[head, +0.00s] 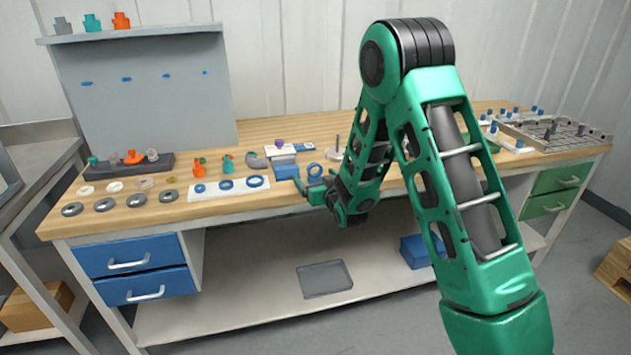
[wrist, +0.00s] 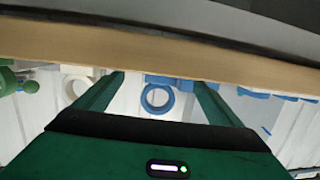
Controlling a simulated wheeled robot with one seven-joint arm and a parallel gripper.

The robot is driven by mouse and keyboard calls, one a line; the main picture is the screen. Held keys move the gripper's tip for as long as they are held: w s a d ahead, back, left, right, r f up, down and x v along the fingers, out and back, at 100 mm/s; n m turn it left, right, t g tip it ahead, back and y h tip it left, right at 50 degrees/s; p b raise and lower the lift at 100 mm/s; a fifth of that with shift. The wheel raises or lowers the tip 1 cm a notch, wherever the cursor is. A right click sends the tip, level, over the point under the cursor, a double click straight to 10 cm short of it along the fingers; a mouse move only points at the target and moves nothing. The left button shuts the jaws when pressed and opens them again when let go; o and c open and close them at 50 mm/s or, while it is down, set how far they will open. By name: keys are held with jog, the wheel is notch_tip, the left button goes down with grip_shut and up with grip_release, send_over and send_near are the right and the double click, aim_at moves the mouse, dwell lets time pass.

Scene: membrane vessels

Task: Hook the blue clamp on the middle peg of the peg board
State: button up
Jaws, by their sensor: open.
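A blue ring-shaped piece (head: 309,171), apparently the blue clamp, is near the bench's front edge in the head view. In the wrist view the blue ring (wrist: 145,98) appears between the two fingers, with a blue part behind it. My gripper (head: 311,186) is open and empty, low beside the ring at the bench front; its fingers (wrist: 157,84) are spread on either side in the wrist view. I cannot tell whether they touch the ring. The grey peg board (head: 150,115) stands at the back left with a row of several small blue pegs (head: 126,78).
Metal rings (head: 104,205), a white plate with blue rings (head: 227,190) and a dark holder with fittings (head: 128,170) lie on the left bench top. A blue block (head: 286,170) is left of my gripper. A gridded fixture (head: 558,132) is at the right.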

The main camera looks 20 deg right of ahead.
aim_at(316, 178)
jog(key=c, duration=1.9)
jog(key=shift+r, duration=3)
jog(key=shift+c, duration=0.2)
